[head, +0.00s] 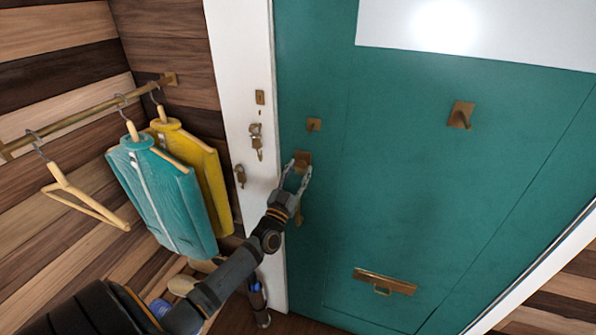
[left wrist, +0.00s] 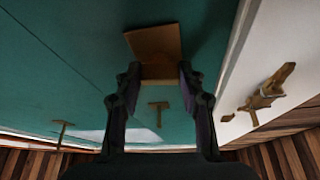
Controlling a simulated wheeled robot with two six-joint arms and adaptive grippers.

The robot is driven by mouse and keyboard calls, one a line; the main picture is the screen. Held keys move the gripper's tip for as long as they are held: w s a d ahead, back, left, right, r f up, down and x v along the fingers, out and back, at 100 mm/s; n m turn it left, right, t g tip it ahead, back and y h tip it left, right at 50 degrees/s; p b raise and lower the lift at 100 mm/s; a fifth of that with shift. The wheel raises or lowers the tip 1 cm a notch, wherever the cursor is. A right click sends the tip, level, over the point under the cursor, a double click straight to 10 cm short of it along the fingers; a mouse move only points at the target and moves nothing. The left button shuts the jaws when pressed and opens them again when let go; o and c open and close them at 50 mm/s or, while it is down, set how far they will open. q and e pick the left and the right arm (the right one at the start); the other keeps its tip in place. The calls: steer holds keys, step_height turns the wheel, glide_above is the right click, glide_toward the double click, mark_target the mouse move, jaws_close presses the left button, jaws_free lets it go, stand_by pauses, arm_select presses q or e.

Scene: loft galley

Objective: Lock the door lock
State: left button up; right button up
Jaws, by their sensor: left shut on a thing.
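The teal door (head: 400,170) stands against a white frame (head: 240,60). A brass plate (head: 302,158) sits near the door's frame-side edge, and it also shows in the left wrist view (left wrist: 154,42). My left gripper (head: 297,176) is at this plate, its two fingers (left wrist: 160,82) closed on either side of a brass piece that projects from it. The fingers hide part of that piece. A small brass turn piece (head: 314,124) is on the door above my gripper. It shows between the fingers in the left wrist view (left wrist: 158,108). My right gripper is out of view.
Brass fittings with hanging parts (head: 256,140) are on the white frame, left of my gripper. A brass hook (head: 461,115) and a lower brass letter plate (head: 385,281) are on the door. A rail with teal (head: 160,195) and yellow garments (head: 205,175) is at left.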

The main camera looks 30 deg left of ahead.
arm_select(q)
steer(key=shift+r+n+y+p, duration=0.25)
steer(key=shift+n+y+p, duration=0.25)
steer(key=shift+n, duration=0.5)
steer(key=shift+f+n+y, duration=0.25)
steer(key=shift+n+y, duration=0.15)
steer(key=shift+n, duration=0.3)
steer(key=o, duration=1.2)
steer(key=shift+c, duration=0.2)
steer(key=v, duration=1.2)
steer(key=shift+r, duration=0.15)
steer(key=shift+d, duration=0.1)
